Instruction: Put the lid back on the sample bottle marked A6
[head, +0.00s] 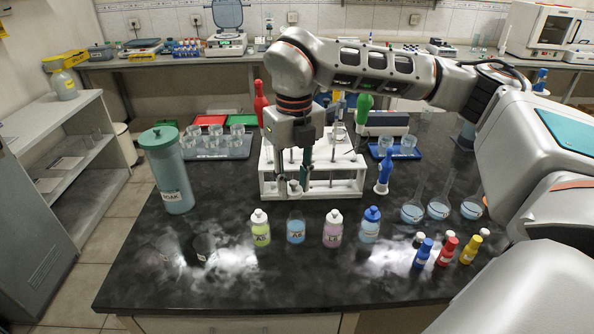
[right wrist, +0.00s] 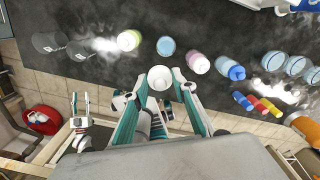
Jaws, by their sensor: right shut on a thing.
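My right gripper (head: 293,187) is above the bench, in front of the white rack. It is shut on a white lid (right wrist: 160,78), which shows between its fingertips in the right wrist view. The open bottle with light blue liquid (head: 296,228) stands upright in the front row and has no lid; its label looks like A6. It also shows in the right wrist view (right wrist: 166,46), beyond the held lid and apart from it. My left gripper (right wrist: 80,103) appears small at the left of the right wrist view, fingers apart and empty.
A yellow-green bottle (head: 260,228) stands left of the open bottle, a pink bottle (head: 333,229) and a blue-capped bottle (head: 370,225) right of it. The white rack (head: 340,187) is behind. Flasks (head: 438,208) and small coloured bottles (head: 446,250) are at right.

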